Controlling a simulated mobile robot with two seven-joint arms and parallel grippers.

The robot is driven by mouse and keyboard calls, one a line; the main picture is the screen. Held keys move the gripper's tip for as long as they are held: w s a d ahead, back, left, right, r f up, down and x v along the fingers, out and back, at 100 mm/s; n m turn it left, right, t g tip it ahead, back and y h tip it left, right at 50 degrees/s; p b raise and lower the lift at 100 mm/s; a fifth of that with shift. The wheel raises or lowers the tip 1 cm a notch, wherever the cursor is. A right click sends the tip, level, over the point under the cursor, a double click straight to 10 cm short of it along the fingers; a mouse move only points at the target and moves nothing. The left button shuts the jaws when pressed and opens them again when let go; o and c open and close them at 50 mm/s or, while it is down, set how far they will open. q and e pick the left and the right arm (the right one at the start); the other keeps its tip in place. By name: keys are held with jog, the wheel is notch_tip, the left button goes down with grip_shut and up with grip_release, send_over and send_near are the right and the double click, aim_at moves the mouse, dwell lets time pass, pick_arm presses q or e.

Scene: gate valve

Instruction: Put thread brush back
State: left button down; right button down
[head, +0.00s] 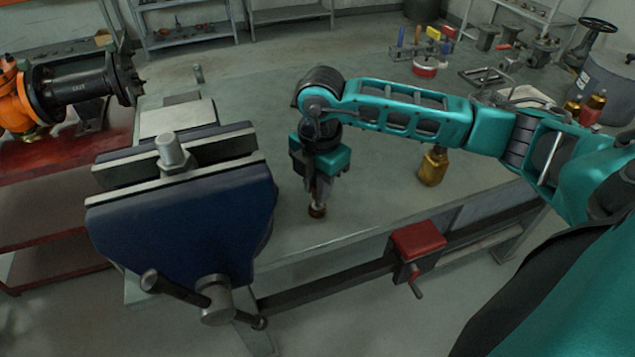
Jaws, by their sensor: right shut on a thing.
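My right gripper (318,196) points down over the workbench (355,205), just right of the blue vise. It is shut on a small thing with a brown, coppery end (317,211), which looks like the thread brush. The fingers hide most of it. Its lower end is close to the bench top; I cannot tell whether it touches. The blue vise (180,215) has a grey metal threaded-looking piece (172,150) standing upright between its jaws. My left gripper is not in view.
A brass part (433,167) stands right of the gripper, below my right arm. A red round tin (425,67) and several coloured handles stand at the back. A red vise-like block (418,240) sits at the front edge.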

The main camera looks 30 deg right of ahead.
jog(key=shift+f, duration=0.2)
jog(key=c, duration=1)
grip_release()
jog(key=shift+r, duration=0.1)
jog(key=shift+r, duration=0.2)
jog(key=r, duration=1.2)
jog(key=shift+s+p, duration=0.2)
jog(key=shift+p, duration=0.15)
jog(key=shift+f, duration=0.1)
